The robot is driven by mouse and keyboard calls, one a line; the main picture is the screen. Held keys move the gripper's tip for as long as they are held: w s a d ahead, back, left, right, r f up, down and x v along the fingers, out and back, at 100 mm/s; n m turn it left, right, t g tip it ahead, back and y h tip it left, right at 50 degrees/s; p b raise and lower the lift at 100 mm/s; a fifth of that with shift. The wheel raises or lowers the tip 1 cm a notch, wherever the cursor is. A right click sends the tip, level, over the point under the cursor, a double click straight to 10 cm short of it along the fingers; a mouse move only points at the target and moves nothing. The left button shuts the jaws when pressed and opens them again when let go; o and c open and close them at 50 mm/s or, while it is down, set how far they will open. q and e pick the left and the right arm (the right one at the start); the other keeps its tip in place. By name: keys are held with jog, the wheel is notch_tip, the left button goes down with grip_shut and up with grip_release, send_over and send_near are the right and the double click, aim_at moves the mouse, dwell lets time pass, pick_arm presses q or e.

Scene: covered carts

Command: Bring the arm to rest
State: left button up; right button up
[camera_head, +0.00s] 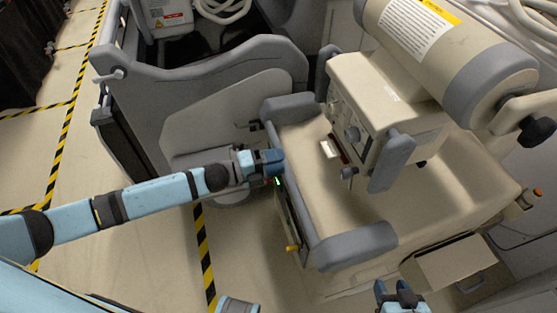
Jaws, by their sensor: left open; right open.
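My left arm comes in from the left, stretched out in light blue and dark segments. My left gripper (274,162) is at the near left edge of the beige cart (322,190), close to its grey corner bumper. I cannot tell from this view whether it touches the cart. It appears to hold nothing. My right gripper (400,290) shows at the bottom edge, right of the middle, in front of the cart's lower drawer box. Its two dark blue fingers are apart with nothing between them.
A beige machine with knobs (385,110) stands on the cart, under a large cylinder (440,45). A grey cart (200,85) stands behind my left gripper. A small drawer box (445,262) juts out at lower right. The floor (140,240) at left is clear, with yellow-black tape.

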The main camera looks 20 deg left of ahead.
pick_arm(q)
jog(key=s+d+f+n+t+y, duration=0.4)
jog(key=s+n, duration=0.3)
jog(key=n, duration=0.5)
jog(key=s+a+f+n+g+y, duration=0.2)
jog(key=s+a+n+y, duration=0.2)
jog(key=s+n, duration=0.3)
jog(key=s+a+f+n+g+y, duration=0.1)
jog(key=s+a+f+n+y, duration=0.25)
jog(key=s+n, duration=0.4)
notch_tip(320, 180, up, 16)
jog(key=p, duration=1.8)
jog(key=shift+s+a+f, duration=0.15)
jog(key=shift+a+f, duration=0.05)
jog(key=shift+a, duration=0.25)
pick_arm(e)
notch_tip(320, 180, up, 14)
jog(key=d, duration=0.1)
jog(key=shift+s+r, duration=0.2)
jog(key=shift+s, duration=0.25)
jog(key=shift+r, duration=0.3)
